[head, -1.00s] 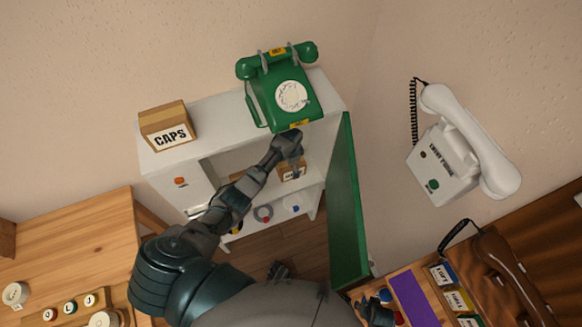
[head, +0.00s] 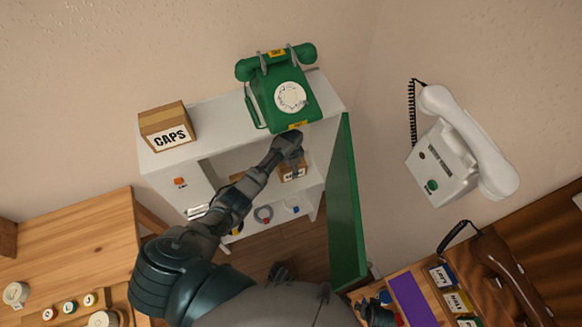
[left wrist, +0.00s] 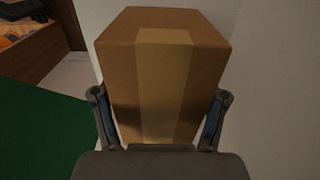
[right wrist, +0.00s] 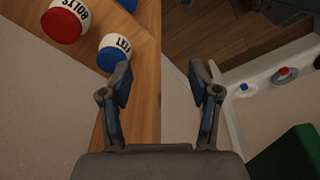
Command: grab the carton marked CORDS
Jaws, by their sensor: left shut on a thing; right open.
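A brown cardboard carton (head: 292,175) stands in the open shelf bay below the green phone; its white label is partly hidden and too small to read surely. My left gripper (head: 293,160) reaches into the bay and is on it. In the left wrist view, the carton (left wrist: 165,70) with a paler tape strip sits between the two fingers of my left gripper (left wrist: 160,100), which is shut on its sides. My right gripper (right wrist: 160,80) is open and empty, above a wooden edge near the lidded jars.
A carton marked CAPS (head: 168,127) and a green dial phone (head: 285,92) stand on the white cabinet top (head: 215,118). A green door (head: 346,205) stands open right of the bay. A white wall phone (head: 455,150) hangs at right.

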